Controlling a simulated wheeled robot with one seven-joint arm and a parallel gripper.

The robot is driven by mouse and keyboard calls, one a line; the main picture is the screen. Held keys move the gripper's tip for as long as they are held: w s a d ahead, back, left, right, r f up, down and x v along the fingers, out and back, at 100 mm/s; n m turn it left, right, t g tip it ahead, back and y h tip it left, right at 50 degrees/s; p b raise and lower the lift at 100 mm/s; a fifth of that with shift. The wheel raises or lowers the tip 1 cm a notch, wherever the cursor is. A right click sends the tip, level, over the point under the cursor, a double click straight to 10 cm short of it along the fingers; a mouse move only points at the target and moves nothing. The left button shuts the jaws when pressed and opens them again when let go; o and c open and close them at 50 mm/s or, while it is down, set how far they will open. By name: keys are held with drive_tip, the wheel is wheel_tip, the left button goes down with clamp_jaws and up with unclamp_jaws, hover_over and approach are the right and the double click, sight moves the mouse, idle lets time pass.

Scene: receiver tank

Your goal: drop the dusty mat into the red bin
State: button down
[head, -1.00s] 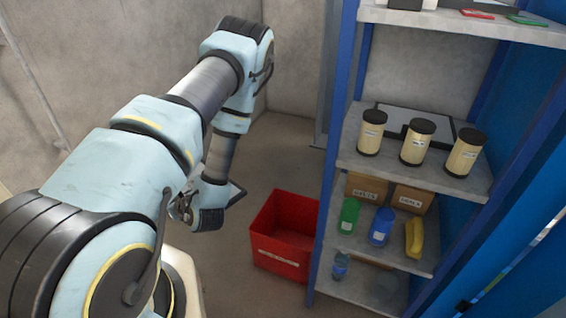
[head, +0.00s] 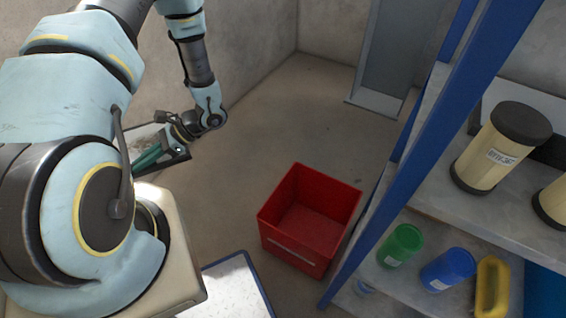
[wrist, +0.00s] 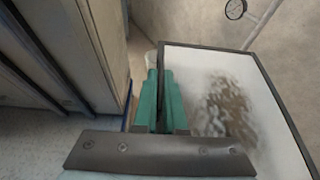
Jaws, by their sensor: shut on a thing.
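The dusty mat (wrist: 275,95) is a flat white panel with a dark border and a brown smudge, large in the wrist view. In the head view it (head: 140,137) shows partly behind my gripper and arm. My gripper (wrist: 163,85) is shut with its green fingers on the mat's near left edge. In the head view my gripper (head: 142,162) is at the left, holding the mat above the floor. The red bin (head: 282,238) stands on the floor to the right of my gripper, apart from it, and looks empty inside.
A blue-posted shelf (head: 405,135) stands right of the bin, with a green cup (head: 402,246), a blue cup (head: 447,270) and cream canisters (head: 500,148). A blue-edged white panel (head: 236,288) lies at the bottom. Floor between gripper and bin is clear.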

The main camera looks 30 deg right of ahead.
drive_tip(key=s+d+f+n+g+h+b, duration=0.35)
drive_tip(key=s+d+f+n, duration=0.2)
drive_tip(key=d, duration=0.25)
drive_tip(key=s+d+f+n+g+h+b, duration=0.35)
drive_tip(key=d+f+g, duration=0.2)
drive_tip(key=d, duration=0.25)
drive_tip(key=s+d+f+n+g+h+b, duration=0.25)
drive_tip(key=s+d+f+n+g, duration=0.2)
drive_tip(key=d+f, duration=0.3)
drive_tip(key=w+d+n+t+h+b, duration=0.1)
drive_tip(key=d+n+h+b, duration=0.25)
drive_tip(key=d, duration=0.65)
drive_tip(key=w+d+r+n+h+b, duration=0.15)
drive_tip(key=d+n+h, duration=0.25)
drive_tip(key=d, duration=0.6)
drive_tip(key=w+d+f+n+t+h+b, duration=0.1)
drive_tip(key=d+n+h+b, duration=0.25)
drive_tip(key=d, duration=0.65)
wheel_tip(320, 180, down, 15)
drive_tip(key=b, duration=1)
drive_tip(key=shift+r, duration=0.15)
drive_tip(key=c, duration=0.9)
unclamp_jaws()
